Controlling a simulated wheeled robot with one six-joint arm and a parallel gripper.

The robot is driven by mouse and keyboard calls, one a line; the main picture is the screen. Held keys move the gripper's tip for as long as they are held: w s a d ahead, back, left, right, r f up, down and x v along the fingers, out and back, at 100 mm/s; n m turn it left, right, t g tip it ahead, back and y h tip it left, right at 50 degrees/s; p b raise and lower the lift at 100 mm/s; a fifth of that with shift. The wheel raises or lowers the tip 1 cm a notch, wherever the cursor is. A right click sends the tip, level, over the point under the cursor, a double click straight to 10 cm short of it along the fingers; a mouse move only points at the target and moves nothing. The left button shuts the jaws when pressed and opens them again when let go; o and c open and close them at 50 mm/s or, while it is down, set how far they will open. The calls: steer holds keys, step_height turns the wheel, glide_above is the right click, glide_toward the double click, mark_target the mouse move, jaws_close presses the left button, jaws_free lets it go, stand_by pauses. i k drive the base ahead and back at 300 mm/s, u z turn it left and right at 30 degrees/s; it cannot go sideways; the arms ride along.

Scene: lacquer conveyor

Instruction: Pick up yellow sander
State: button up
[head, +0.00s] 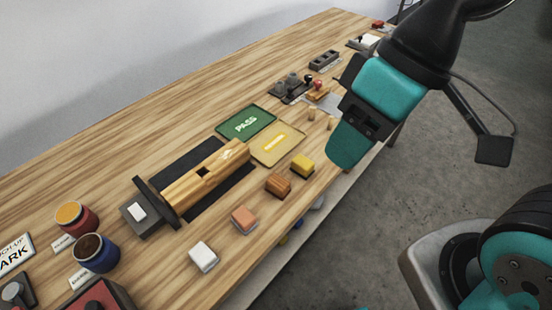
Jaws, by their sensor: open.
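A brown block (278,185), a pink block (244,220) and a white block (203,256) continue the row. A wooden piece (205,177) lies on a dark mat behind. A tan mat (277,151) and green PASS mat (246,123) lie beyond. Small pegs (311,114) stand right.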

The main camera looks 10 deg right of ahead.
mark_target(302, 167)
steer(key=k, duration=1.15)
steer(key=u, duration=0.95)
steer(key=i, duration=1.45)
steer(key=z, duration=0.5)
